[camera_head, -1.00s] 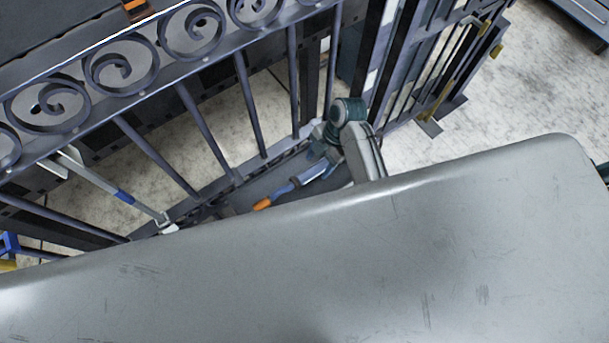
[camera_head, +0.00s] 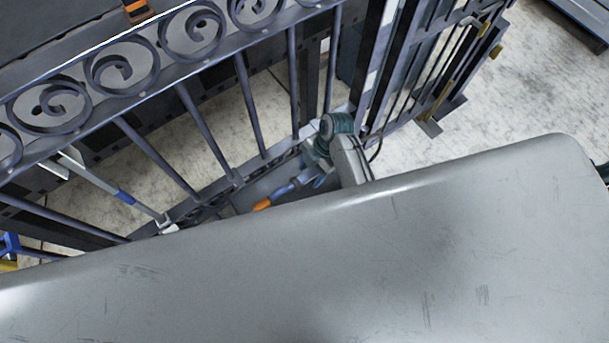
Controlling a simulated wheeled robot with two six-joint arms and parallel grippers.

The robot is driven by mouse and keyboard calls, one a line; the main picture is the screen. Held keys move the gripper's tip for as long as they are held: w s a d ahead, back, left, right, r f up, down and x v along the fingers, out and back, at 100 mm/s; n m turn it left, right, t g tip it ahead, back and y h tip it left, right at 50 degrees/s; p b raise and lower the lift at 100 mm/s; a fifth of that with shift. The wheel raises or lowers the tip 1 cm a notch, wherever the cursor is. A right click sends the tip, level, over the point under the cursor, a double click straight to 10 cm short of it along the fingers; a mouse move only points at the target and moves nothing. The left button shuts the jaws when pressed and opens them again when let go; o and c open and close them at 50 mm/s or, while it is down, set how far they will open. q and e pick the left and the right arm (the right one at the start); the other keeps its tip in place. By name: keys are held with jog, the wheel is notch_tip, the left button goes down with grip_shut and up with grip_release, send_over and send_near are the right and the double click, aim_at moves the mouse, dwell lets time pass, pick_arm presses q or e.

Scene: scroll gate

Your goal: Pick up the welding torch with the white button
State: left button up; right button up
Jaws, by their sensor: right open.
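A slim tool with a blue grip (camera_head: 283,191) and an orange end (camera_head: 262,204) lies low inside the scroll gate. It may be a welding torch; no white button can be made out on it. My right gripper (camera_head: 318,178) is open at the tool's right end, partly hidden by my teal and grey arm. I cannot tell whether its fingers are around the tool or beside it. My left gripper is not in view.
The gate's scrolls (camera_head: 122,70) and upright bars (camera_head: 247,105) stand behind the tool. Dark metal frames (camera_head: 425,75) stand at the right. Open concrete floor (camera_head: 520,85) lies beyond them.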

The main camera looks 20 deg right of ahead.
jog(key=shift+f, duration=0.1)
dwell(0.3)
jog(key=c, duration=1.2)
